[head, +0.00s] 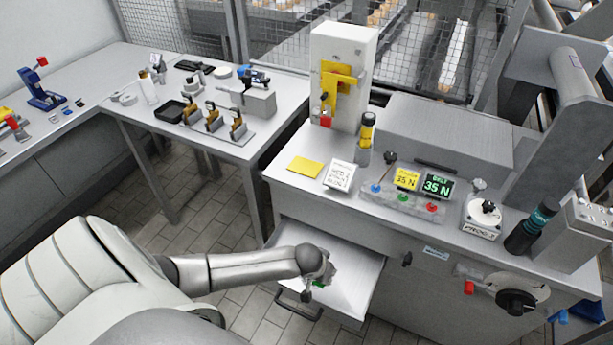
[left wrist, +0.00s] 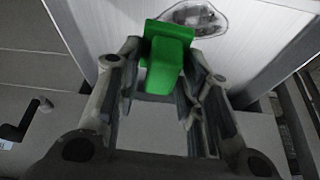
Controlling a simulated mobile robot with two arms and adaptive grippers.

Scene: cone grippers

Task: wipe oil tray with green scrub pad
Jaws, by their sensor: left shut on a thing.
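The oil tray (head: 352,272) is a pale pulled-out drawer under the machine bench, with a dark handle at its front. My left gripper (head: 322,279) is over the tray, shut on the green scrub pad (head: 318,284), which is mostly hidden in the head view. In the left wrist view the bright green pad (left wrist: 165,66) sits between the two fingers. A dark-rimmed grey oil smear (left wrist: 196,18) lies on the tray floor (left wrist: 262,42) just beyond the pad. I cannot tell whether the pad touches the tray. My right gripper is not in view.
The machine bench (head: 300,195) overhangs the back of the tray, carrying a yellow pad (head: 305,167), displays and buttons. The tray handle (head: 299,305) sticks out in front. A side table (head: 150,125) with tools stands at the left. Tiled floor is free between them.

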